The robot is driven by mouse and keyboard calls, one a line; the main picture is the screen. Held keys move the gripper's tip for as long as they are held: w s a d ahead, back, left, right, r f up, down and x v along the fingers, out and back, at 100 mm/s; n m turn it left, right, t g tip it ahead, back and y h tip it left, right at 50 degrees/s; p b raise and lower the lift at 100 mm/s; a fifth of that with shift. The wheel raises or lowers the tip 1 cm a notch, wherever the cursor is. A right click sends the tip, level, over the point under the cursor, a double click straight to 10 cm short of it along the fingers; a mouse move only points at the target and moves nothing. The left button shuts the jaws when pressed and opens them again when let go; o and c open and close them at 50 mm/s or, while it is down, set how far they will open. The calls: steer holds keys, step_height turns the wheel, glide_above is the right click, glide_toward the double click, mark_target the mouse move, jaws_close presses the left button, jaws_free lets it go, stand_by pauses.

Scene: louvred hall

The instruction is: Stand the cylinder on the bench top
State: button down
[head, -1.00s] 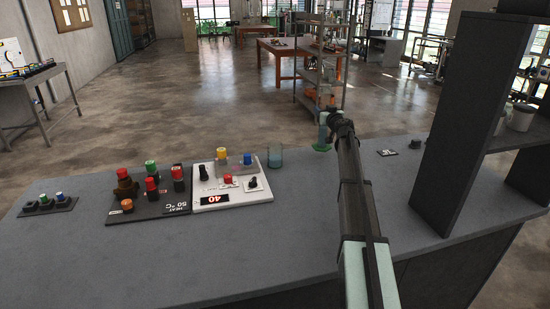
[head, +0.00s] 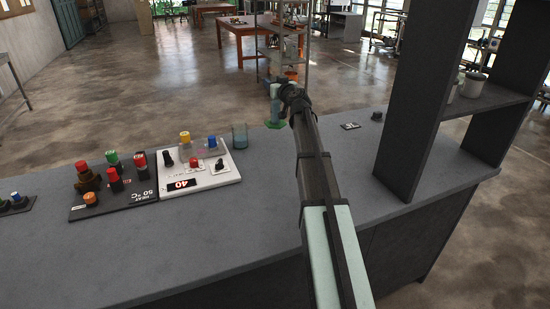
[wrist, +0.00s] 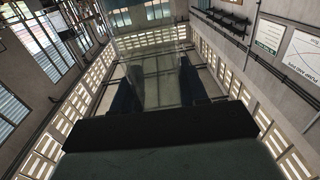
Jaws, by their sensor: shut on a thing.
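The cylinder (head: 275,108) is a tall, greenish, see-through vessel with a green foot, at the far edge of the bench top (head: 215,215) in the head view. It looks upright there. My gripper (wrist: 160,85) is shut on it. In the wrist view the clear glass of the cylinder (wrist: 158,70) shows between the two dark fingers. My wrist hides part of the cylinder in the head view. Its foot overlaps the bench's far edge, and I cannot tell whether it touches the top.
A clear beaker (head: 240,135) stands just left of the cylinder. A white panel (head: 215,178) and a dark panel (head: 90,208) with coloured knobs lie further left. A dark shelf unit (head: 410,100) rises on the right. The bench between the beaker and the shelf is mostly bare.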

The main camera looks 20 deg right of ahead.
steer(key=s+a+f, duration=0.1)
steer(key=s+a, duration=0.1)
steer(key=s, duration=0.5)
step_height(320, 180, down, 10)
steer(key=shift+h, duration=0.3)
steer(key=shift+f, duration=0.2)
steer(key=c, duration=0.6)
jaws_free()
steer(key=s, duration=1.2)
steer(key=shift+r, duration=0.15)
